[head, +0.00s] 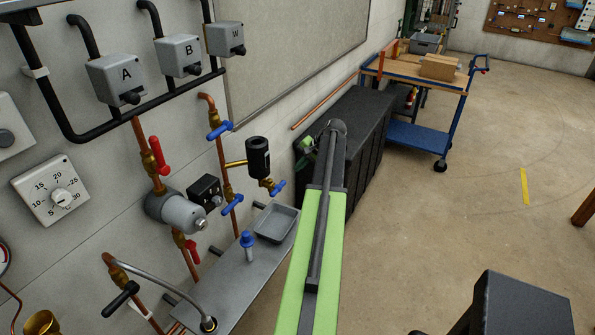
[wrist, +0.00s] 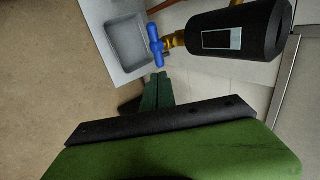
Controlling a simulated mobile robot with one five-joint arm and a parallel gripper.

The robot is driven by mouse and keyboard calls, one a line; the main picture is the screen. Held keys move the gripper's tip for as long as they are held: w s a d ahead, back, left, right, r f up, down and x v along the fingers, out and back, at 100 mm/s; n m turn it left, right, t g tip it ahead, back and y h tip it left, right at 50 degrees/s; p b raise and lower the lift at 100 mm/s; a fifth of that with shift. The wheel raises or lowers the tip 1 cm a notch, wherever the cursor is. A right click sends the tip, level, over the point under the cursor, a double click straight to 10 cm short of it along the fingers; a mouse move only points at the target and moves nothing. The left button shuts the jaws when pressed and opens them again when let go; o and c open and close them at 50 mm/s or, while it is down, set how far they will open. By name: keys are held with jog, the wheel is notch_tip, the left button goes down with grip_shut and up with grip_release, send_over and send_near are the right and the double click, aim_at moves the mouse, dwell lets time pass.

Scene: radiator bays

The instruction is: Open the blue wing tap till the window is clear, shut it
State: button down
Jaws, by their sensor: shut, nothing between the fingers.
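The blue wing tap (head: 277,187) sits on a brass fitting under a black cylinder (head: 258,157) on the wall. In the wrist view the blue wing tap (wrist: 155,46) is near the top centre, and the black cylinder (wrist: 264,32) lies to its right. In the head view my gripper (head: 308,146) is partly hidden by my arm.
A grey tray (head: 275,222) and a blue-topped object (head: 247,240) stand on the metal shelf (head: 215,283) below. Other blue handles (head: 220,130) and red handles (head: 160,155) are on nearby copper pipes. A black chest (head: 368,135) stands behind my arm. Floor to the right is open.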

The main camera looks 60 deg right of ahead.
aim_at(282, 183)
jog(key=b+x, duration=0.8)
jog(key=x, duration=0.3)
jog(key=shift+s+f, duration=0.15)
jog(key=shift+s, duration=0.1)
jog(key=shift+w+a+f, duration=0.1)
jog(key=shift+w, duration=0.15)
jog(key=shift+w, duration=0.15)
